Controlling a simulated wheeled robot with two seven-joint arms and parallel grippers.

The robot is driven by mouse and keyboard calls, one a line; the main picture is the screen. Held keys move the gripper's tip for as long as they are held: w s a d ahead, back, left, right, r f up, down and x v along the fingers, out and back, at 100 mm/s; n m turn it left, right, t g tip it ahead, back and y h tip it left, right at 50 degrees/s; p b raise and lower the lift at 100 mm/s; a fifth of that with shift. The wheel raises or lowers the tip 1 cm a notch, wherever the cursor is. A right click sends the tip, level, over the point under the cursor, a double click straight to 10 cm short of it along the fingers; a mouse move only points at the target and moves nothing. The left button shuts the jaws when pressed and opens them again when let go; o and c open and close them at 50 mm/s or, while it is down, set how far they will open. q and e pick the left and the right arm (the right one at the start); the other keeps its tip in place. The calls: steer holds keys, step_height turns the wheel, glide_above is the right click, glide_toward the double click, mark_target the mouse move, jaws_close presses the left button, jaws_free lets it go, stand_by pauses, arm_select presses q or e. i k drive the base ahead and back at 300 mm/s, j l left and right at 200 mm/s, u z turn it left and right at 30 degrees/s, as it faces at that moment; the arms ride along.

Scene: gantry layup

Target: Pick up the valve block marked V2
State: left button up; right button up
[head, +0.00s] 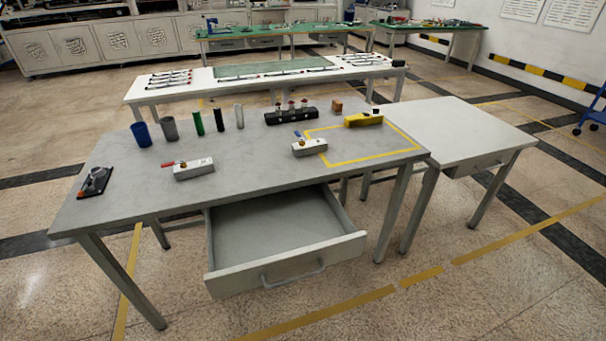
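Two pale valve blocks lie on the grey table (262,182). One valve block with a red lever (194,171) is left of the middle, near the front. The other valve block with a blue lever (309,148) is right of the middle, at the left edge of a yellow taped outline (376,158). Any marking on either block is too small to read, so I cannot tell which is V2. Neither of my grippers is in view.
The open drawer (284,230) juts out in front and looks empty. Behind the blocks stand a blue cup (141,134), a grey cup (170,130), several tubes, a black rack (291,116) and a yellow tool (363,120). A dark device (95,181) lies at left. The side table (460,130) is bare.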

mark_target(317, 145)
steer(key=i+l+u, duration=0.3)
steer(key=l, duration=0.4)
steer(key=i+l+u, duration=0.15)
steer(key=i+l, duration=0.15)
steer(key=i+l+u, duration=0.15)
steer(key=l, duration=0.35)
steer(key=i+l+u, duration=0.15)
steer(key=l, duration=0.3)
steer(key=i+l+u, duration=0.15)
steer(key=l, duration=0.3)
steer(key=i+l+u, duration=0.15)
steer(key=l, duration=0.3)
steer(key=l+u, duration=0.15)
steer(key=l, duration=0.3)
